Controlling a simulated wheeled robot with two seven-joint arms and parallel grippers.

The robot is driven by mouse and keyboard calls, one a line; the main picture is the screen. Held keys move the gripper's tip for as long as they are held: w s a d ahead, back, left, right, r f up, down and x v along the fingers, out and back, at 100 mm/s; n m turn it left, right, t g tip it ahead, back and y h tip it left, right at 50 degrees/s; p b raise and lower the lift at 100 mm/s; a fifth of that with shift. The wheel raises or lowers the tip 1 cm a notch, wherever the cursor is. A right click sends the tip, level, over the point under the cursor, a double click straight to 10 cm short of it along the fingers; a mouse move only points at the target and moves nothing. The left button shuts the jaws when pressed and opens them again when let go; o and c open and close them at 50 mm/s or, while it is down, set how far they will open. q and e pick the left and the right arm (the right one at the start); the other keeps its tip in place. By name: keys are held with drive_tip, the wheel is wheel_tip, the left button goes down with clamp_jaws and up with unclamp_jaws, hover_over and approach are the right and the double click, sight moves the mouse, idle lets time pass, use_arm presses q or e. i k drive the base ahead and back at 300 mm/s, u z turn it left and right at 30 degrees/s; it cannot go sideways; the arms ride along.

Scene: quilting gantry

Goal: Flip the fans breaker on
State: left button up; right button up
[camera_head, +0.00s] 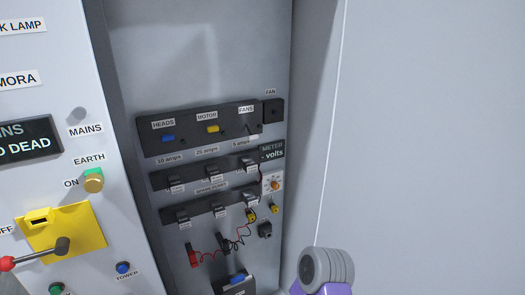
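The fans breaker (253,137) is at the right end of the upper black breaker strip (190,145) inside the grey cabinet recess. Its tab looks white, under the FANS label (246,109) and beside a "5 amps" tag. Whether it is up or down is too small to tell. A blue-tabbed heads breaker (168,139) and a yellow-tabbed motor breaker (213,128) sit to its left. A grey ribbed, purple-based part at the bottom right appears to belong to my arm. It is well below and right of the breaker, apart from it. Neither gripper's fingers show.
Two lower rows of dark fuse holders (214,172), a meter panel (272,184) and red and black leads (223,243) lie below the breakers. The left panel carries a yellow switch plate (62,228) with a protruding lever. A plain pale wall (430,120) fills the right.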

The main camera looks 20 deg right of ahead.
sight(252, 137)
drive_tip(key=z, duration=1.3)
drive_tip(key=k, duration=0.65)
drive_tip(key=u, duration=0.45)
drive_tip(key=i, duration=0.5)
